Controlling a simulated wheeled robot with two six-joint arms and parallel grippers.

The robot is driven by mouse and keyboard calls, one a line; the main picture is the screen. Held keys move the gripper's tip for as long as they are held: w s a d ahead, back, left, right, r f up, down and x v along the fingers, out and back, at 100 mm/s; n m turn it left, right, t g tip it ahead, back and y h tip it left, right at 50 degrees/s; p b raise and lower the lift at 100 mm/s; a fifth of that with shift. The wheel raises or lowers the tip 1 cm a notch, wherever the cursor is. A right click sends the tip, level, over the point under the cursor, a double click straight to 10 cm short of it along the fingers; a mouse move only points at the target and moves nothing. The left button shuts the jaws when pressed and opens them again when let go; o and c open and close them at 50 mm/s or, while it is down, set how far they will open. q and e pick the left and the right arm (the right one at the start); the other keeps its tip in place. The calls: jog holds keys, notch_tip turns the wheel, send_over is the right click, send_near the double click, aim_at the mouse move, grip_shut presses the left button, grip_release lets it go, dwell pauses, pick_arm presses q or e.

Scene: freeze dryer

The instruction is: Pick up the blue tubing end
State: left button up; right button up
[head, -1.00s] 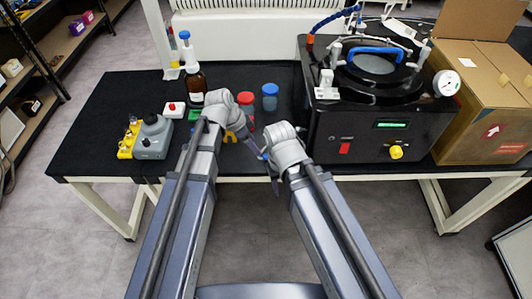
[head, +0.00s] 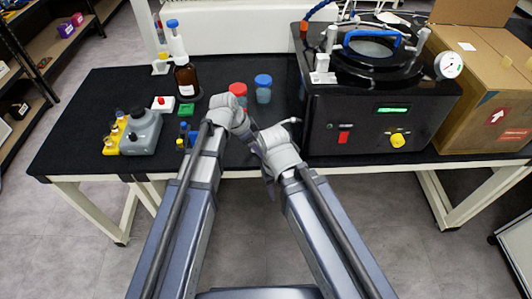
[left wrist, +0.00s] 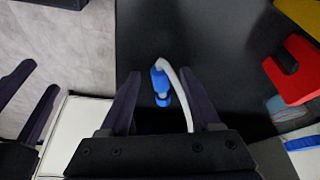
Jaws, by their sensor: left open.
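The blue tubing end (left wrist: 161,86) lies on the black tabletop in the left wrist view, joined to a curved white tube (left wrist: 187,92). My left gripper (left wrist: 158,82) is open, with a finger on either side of the blue end and a gap to each; I cannot tell its height above it. In the head view, my left gripper (head: 256,143) is at the table's front edge and the blue end is hidden. A bit of white tube (head: 288,122) shows by the dryer. My right gripper (left wrist: 44,76) shows at the left wrist view's left edge, its fingers apart and empty.
The black freeze dryer (head: 325,135) stands right of my grippers. A brown bottle (head: 186,80), a grey device (head: 141,134) and small items stand left. A cardboard box (head: 475,100) is far right.

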pick_arm(q)
jog(key=shift+d+f, duration=0.1)
jog(key=shift+f, duration=0.1)
grip_shut()
dwell(0.4)
dwell(0.4)
